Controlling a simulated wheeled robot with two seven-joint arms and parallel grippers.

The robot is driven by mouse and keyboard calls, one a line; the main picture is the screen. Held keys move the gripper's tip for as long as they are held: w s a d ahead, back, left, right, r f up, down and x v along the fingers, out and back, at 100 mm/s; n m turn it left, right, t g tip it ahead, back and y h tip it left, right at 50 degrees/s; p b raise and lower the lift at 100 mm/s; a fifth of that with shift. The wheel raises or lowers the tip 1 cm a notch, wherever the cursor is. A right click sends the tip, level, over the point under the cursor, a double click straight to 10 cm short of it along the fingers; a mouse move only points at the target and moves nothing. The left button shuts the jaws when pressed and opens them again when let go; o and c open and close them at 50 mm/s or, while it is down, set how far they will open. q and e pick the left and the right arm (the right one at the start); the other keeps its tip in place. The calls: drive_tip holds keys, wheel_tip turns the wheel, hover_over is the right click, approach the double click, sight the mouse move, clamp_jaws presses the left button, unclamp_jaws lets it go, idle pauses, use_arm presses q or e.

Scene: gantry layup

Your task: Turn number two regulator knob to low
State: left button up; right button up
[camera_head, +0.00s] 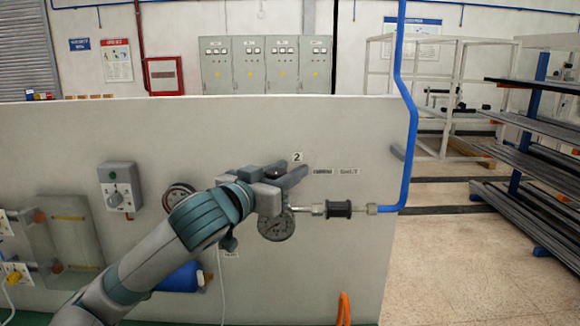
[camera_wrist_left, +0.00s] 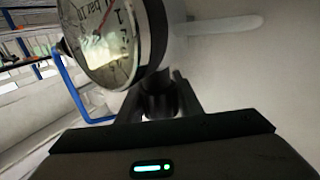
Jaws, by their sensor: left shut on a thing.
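My left gripper (camera_head: 282,178) is up against the grey panel (camera_head: 340,130), just below a label with the number 2 (camera_head: 297,157). It is shut on a dark knob (camera_wrist_left: 160,104), which shows between the fingers in the left wrist view. The gripper and wrist hide most of the knob and the regulator body in the head view. A round pressure gauge (camera_head: 276,226) sits just below the gripper; its dial (camera_wrist_left: 112,42) is large in the left wrist view. The knob's setting cannot be read. My right gripper is not in view.
A black fitting (camera_head: 339,209) joins the gauge to a blue pipe (camera_head: 408,140) on the right. A second gauge (camera_head: 178,196) and a grey box with a dial (camera_head: 120,188) are farther left on the panel. A shelf rack (camera_head: 530,150) stands at right.

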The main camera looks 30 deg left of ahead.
use_arm(q)
drive_tip(key=shift+a+n+y, duration=0.1)
drive_tip(key=shift+n+y, duration=0.3)
drive_tip(key=shift+y, duration=0.3)
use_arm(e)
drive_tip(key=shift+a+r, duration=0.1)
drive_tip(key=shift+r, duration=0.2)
use_arm(q)
drive_tip(key=o, duration=1)
drive_tip(key=shift+o, duration=0.2)
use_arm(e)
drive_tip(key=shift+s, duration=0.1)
